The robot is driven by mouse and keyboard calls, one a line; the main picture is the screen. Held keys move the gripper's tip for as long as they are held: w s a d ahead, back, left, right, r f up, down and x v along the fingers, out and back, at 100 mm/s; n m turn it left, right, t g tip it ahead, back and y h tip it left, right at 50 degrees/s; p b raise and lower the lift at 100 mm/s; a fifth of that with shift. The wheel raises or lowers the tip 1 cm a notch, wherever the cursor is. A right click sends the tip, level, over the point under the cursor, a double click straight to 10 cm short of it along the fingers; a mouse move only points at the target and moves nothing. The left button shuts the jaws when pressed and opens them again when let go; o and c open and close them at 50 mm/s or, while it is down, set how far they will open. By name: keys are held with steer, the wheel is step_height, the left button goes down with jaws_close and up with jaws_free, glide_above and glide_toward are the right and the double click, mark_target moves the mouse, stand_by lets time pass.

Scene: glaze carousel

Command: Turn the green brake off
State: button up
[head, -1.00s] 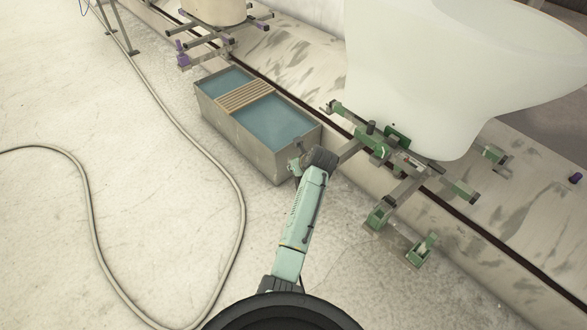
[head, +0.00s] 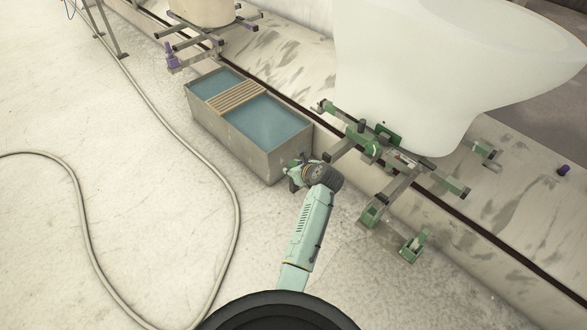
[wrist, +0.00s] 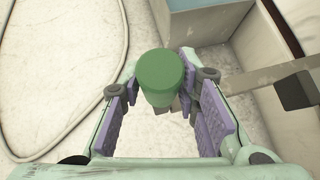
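In the wrist view a green round-topped cylinder (wrist: 163,72), apparently the brake's handle, stands between the two fingers of my gripper (wrist: 160,88). The purple finger pads are spread wide, with a clear gap on the left. The right finger is closer to the cylinder, and I cannot tell whether it touches. In the head view my gripper (head: 297,174) is low beside the near right corner of the water tank, left of the green-ended frame (head: 398,165). The cylinder cannot be picked out clearly there, and its lower part is hidden.
A tank of blue water (head: 262,122) stands just behind my gripper. A large white vessel (head: 405,70) sits above the green-ended frame. A metal bar (wrist: 265,92) crosses the right of the wrist view. A hose (head: 235,215) loops over the open floor at left.

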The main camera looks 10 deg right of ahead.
steer(key=o, duration=0.4)
steer(key=shift+c, duration=0.2)
steer(key=v, duration=1.2)
